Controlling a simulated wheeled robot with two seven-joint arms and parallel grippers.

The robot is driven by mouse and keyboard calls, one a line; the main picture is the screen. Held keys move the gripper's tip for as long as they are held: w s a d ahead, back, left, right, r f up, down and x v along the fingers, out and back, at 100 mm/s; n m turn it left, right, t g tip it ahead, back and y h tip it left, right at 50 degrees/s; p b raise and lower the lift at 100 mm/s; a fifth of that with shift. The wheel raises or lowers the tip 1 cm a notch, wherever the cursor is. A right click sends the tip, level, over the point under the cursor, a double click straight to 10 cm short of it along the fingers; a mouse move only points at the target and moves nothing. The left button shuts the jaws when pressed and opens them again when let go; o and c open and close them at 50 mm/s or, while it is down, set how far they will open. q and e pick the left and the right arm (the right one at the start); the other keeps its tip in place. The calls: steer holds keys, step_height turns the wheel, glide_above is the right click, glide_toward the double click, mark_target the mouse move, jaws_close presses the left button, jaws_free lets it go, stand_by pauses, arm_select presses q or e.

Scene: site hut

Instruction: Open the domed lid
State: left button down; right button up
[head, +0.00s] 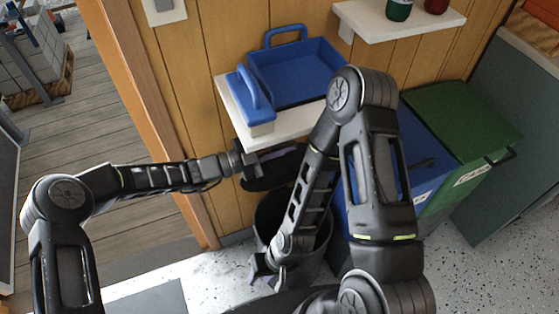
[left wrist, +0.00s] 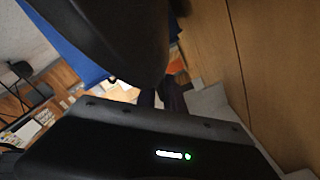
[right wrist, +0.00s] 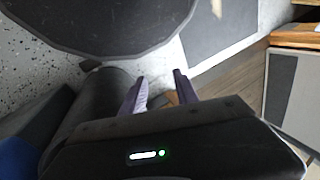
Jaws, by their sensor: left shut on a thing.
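The domed lid (head: 268,180) is dark and sits raised at the back of a dark grey round bin (head: 322,262), just under the shelf's front edge. The bin's mouth shows below it, partly hidden by my right arm. My left gripper (head: 246,160) is shut at the lid's left edge; the lid fills the top of the left wrist view as a dark curved shape (left wrist: 115,35). My right gripper (head: 263,270) is low, at the bin's front left. Its two fingers are apart and empty in the right wrist view (right wrist: 160,92).
A white shelf (head: 290,132) above the lid carries a blue tray (head: 300,75) and a blue-handled float (head: 252,105). A blue bin (head: 425,165) and a green bin (head: 460,125) stand to the right. A wooden door frame (head: 150,110) is at left.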

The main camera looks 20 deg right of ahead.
arm_select(q)
steer(key=shift+w+a+f+n, duration=0.1)
steer(key=shift+w+f+n, duration=0.1)
steer(key=shift+w, duration=0.25)
steer(key=shift+w+f+n, duration=0.1)
steer(key=shift+w+n, duration=0.1)
steer(key=shift+w, duration=0.25)
steer(key=c, duration=1.6)
jaws_free()
steer(key=shift+r, duration=0.15)
steer(key=a, duration=0.7)
steer(key=shift+a, duration=0.35)
